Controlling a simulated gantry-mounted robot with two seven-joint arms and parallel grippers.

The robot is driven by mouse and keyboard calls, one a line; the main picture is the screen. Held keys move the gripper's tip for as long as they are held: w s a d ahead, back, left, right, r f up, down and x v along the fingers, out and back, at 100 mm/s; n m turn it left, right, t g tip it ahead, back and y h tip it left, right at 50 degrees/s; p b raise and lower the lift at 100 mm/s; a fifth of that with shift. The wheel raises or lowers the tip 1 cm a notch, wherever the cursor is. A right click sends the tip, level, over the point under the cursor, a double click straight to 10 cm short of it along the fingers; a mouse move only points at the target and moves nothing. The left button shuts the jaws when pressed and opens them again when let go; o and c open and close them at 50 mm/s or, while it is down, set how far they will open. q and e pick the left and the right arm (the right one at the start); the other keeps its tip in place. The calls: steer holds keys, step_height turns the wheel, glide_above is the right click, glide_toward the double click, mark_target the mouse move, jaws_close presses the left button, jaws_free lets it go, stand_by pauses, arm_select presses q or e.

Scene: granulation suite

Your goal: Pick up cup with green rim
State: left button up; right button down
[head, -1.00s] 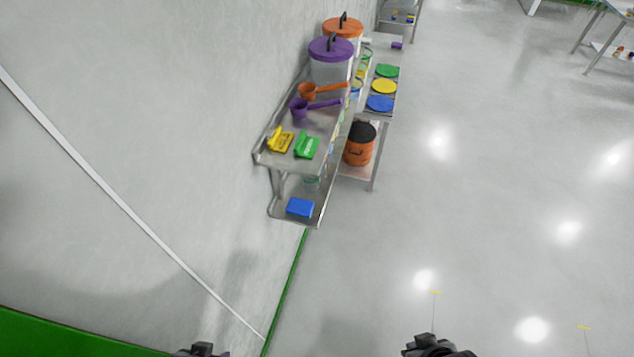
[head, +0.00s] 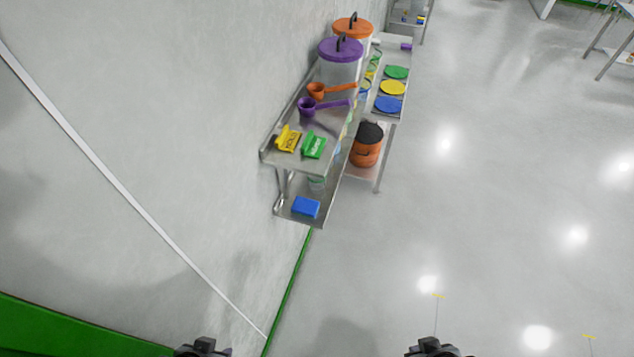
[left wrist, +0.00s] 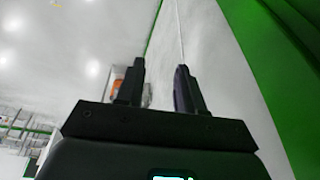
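A clear cup with a greenish rim (head: 317,183) stands on the lower wall shelf, partly hidden by the upper shelf. Another clear vessel with a green rim (head: 376,57) shows small behind the lidded containers, close to yellow- and blue-rimmed ones. It is too small to tell its exact shape. My left gripper (head: 204,346) is at the bottom edge of the head view, far from both. In the left wrist view its two fingers (left wrist: 160,85) stand apart with nothing between them. My right gripper (head: 435,347) is also at the bottom edge; its fingers cannot be made out.
The upper wall shelf (head: 325,160) holds purple- and orange-lidded containers, two scoops and yellow and green cards. A blue block (head: 306,207) lies on the lower shelf.

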arm_select(q)
steer(key=o, duration=1.2)
